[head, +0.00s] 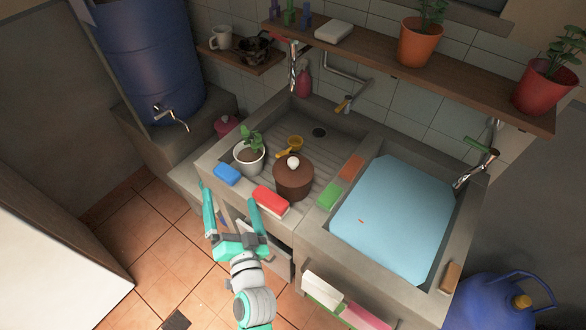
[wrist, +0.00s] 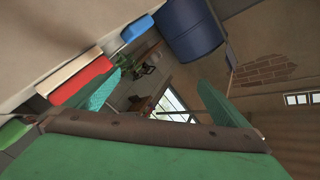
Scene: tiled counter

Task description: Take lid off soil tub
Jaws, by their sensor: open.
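The soil tub (head: 292,184) looks like a round brown tub standing in the left, ribbed basin in the head view. Its brown lid is on top, with a pale round knob (head: 293,162) at the middle. My gripper (head: 229,205) is open and empty, in front of the counter's front edge, to the left of and nearer than the tub. Its two teal fingers are spread wide and also show in the wrist view (wrist: 162,98). I cannot make out the tub in the wrist view.
A red-and-white sponge (head: 270,200) and a blue sponge (head: 227,174) lie on the front edge. A potted plant (head: 249,157) and yellow scoop (head: 291,146) stand left of and behind the tub. Green (head: 328,195) and orange (head: 351,167) sponges lie on the divider beside the water-filled basin (head: 392,218).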

